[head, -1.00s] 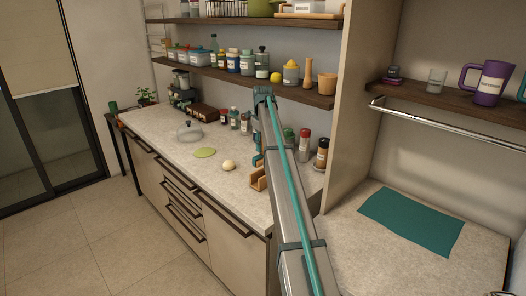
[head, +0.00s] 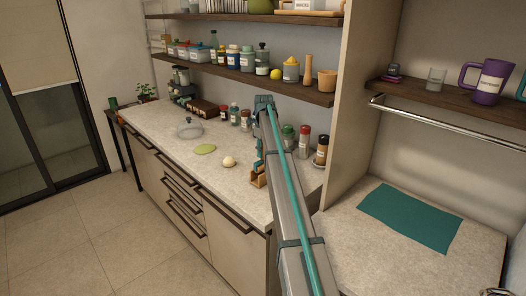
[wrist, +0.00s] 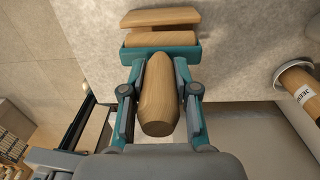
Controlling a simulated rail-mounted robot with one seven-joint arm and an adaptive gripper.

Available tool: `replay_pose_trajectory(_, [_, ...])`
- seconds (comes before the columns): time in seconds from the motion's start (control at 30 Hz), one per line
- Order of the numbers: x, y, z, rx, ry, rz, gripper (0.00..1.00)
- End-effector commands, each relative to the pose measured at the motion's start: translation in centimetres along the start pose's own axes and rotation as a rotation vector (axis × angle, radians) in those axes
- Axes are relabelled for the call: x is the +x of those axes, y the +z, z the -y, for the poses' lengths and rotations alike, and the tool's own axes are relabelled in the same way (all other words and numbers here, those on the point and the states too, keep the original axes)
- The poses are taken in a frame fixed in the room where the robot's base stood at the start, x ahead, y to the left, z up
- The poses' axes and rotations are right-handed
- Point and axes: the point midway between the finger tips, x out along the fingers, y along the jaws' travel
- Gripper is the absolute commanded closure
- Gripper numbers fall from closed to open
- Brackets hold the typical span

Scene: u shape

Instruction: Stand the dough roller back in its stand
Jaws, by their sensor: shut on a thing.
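In the wrist view, wooden pieces of what looks like the stand (wrist: 160,18) lie just beyond the fingertips and a teal bar. My arm hides part of this area in the head view.
Spice jars (head: 304,141) stand on the counter (head: 220,172) right of my gripper. A loaded shelf (head: 240,80) runs above. The counter's front left is largely clear.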

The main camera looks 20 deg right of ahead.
Motion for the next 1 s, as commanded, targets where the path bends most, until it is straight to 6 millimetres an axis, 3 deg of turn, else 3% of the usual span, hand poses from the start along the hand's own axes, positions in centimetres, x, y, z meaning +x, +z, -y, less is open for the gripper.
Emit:
replay_pose_trajectory(0.33, [0.7, 0.0, 0.0, 0.000, 0.000, 0.000, 0.99])
replay_pose_trajectory(0.37, [0.7, 0.0, 0.0, 0.000, 0.000, 0.000, 0.67])
replay_pose_trajectory(0.5, [0.7, 0.0, 0.0, 0.000, 0.000, 0.000, 0.46])
replay_pose_trajectory(0.83, [0.5, 0.0, 0.0, 0.000, 0.000, 0.000, 0.46])
replay_pose_trajectory(1.0, [-0.9, 0.1, 0.0, 0.000, -0.001, 0.002, 0.46])
